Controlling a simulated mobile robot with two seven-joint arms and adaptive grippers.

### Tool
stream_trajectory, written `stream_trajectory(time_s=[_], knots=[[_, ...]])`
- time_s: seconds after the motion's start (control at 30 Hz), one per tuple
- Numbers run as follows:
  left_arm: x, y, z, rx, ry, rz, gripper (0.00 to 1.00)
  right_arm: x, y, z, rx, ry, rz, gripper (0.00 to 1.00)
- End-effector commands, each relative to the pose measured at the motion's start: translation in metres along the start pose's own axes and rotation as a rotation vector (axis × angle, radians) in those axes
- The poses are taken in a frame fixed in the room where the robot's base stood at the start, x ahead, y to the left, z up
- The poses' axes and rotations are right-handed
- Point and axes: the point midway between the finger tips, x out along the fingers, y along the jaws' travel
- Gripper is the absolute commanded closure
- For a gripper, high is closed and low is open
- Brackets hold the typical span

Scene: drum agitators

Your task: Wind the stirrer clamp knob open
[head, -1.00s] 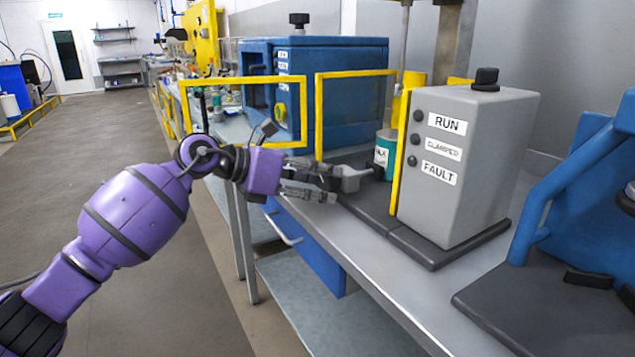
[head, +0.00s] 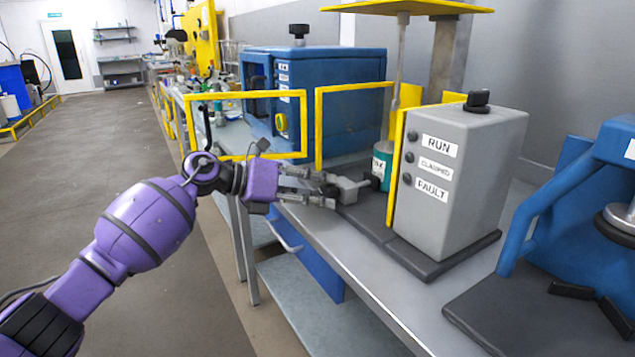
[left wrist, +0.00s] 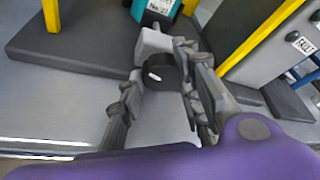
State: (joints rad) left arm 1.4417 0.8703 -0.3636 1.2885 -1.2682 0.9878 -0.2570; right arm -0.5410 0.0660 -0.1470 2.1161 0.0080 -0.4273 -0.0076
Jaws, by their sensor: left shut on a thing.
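The clamp knob is a dark round knob with a white mark (left wrist: 160,77), seen in the left wrist view in front of a grey clamp block (left wrist: 153,43). My left gripper (left wrist: 160,88) has one finger on each side of the knob and is shut on it. In the head view the left gripper (head: 325,191) reaches in from the left to the grey clamp block (head: 350,188), and its fingers partly hide the knob. A teal can (head: 382,162) stands behind the block; its label is partly hidden. My right gripper is not in view.
A grey control box (head: 458,180) labelled RUN, CLAMPED and FAULT stands right of the clamp. Yellow guard frames (head: 317,130) stand close behind the gripper. A blue cabinet (head: 345,75) is further back, and a blue machine (head: 560,190) is at right. The aisle floor at left is clear.

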Motion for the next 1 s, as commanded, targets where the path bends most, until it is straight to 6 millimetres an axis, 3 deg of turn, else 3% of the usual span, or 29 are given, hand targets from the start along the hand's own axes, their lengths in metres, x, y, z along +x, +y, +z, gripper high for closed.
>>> stream_trajectory(time_s=[0.13, 0.43, 0.47, 0.57, 0.87, 1.0], knots=[[-0.001, 0.004, -0.001, -0.102, 0.0, -0.035, 0.94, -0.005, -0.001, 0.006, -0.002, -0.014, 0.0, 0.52], [0.0, 0.006, -0.004, -0.112, 0.003, -0.038, 0.94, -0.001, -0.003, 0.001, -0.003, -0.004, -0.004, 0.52], [0.0, 0.006, -0.004, -0.112, 0.003, -0.038, 0.64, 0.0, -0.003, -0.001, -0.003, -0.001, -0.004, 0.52], [0.0, 0.005, -0.004, -0.111, 0.003, -0.039, 0.53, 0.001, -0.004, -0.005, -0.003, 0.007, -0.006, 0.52], [0.0, 0.003, -0.003, -0.109, 0.001, -0.042, 0.53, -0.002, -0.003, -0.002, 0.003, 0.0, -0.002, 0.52], [-0.01, 0.004, -0.002, -0.108, 0.001, -0.041, 0.53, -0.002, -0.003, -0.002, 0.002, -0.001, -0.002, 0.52]])
